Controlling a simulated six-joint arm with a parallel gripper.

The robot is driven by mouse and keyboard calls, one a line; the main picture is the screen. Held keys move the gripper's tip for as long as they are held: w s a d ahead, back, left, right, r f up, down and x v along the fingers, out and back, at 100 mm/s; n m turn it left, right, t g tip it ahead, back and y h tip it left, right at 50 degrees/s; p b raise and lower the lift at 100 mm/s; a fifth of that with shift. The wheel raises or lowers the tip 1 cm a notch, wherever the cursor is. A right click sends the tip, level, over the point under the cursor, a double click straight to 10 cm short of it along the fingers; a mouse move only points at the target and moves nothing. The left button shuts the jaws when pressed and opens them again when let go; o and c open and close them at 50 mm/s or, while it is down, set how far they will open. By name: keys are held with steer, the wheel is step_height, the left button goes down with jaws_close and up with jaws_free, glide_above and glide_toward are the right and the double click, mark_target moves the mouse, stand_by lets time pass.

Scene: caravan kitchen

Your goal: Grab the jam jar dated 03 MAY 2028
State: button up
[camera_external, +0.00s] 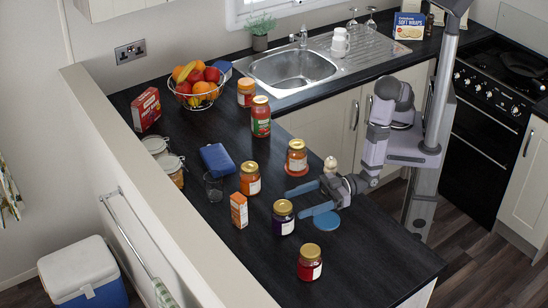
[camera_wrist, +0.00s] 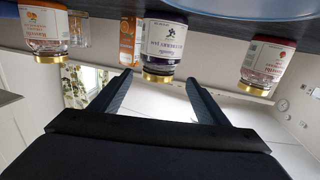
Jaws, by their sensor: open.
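No date is readable on any jar, so I cannot tell which one is dated 03 MAY 2028. A dark purple jar (camera_external: 283,217) stands upright on the counter, just beyond my open, empty gripper (camera_external: 303,199). In the upside-down wrist view this dark jar (camera_wrist: 165,44) shows between and beyond the fingertips (camera_wrist: 158,84), apart from them. A red jar (camera_external: 310,264) stands nearer the front; it is at right in the wrist view (camera_wrist: 263,62). An orange jar (camera_external: 250,180) stands farther back, at left in the wrist view (camera_wrist: 42,30). Another orange jar (camera_external: 297,156) stands on a red coaster.
A small orange carton (camera_external: 239,211) and a glass (camera_external: 213,187) stand behind the dark jar. A blue round coaster (camera_external: 327,222) lies beside my gripper. A tall red jar (camera_external: 261,118), another jar (camera_external: 246,93) and a fruit basket (camera_external: 197,88) are farther back. The front counter end is mostly clear.

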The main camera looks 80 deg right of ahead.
mark_target(289, 204)
steer(key=shift+p+x, duration=0.9)
steer(key=shift+x, duration=1.2)
steer(key=shift+w+d+f, duration=0.1)
steer(key=shift+d+f, duration=0.05)
steer(key=shift+d, duration=0.05)
jaws_close()
